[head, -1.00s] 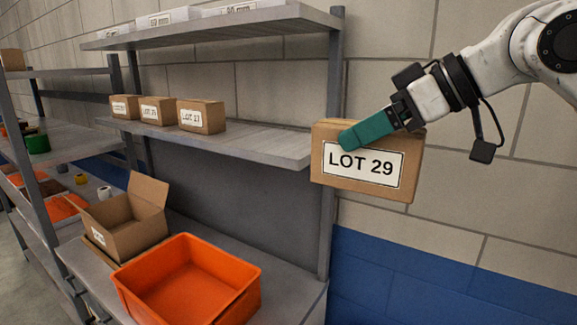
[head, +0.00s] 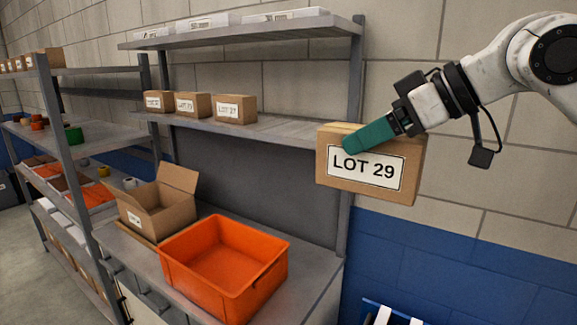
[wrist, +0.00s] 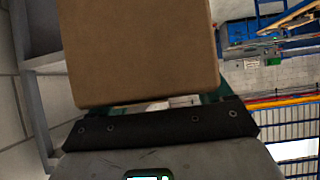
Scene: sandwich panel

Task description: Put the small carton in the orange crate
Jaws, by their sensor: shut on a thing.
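The small carton (head: 368,187) is brown cardboard with a white "LOT 29" label. My gripper (head: 368,137) is shut on it near its top and holds it in the air, slightly tilted, at the right of the head view. One green finger shows across its front face; the other is hidden behind it. In the wrist view the carton (wrist: 140,50) fills the upper middle. The orange crate (head: 225,265) stands on the lower shelf, below and left of the carton. The part of its floor that shows is empty.
An open cardboard box (head: 158,210) stands left of the crate. Several small cartons (head: 192,105) sit on the middle shelf (head: 275,130). A grey upright post (head: 350,110) stands behind the held carton. Another rack (head: 65,130) is at the left.

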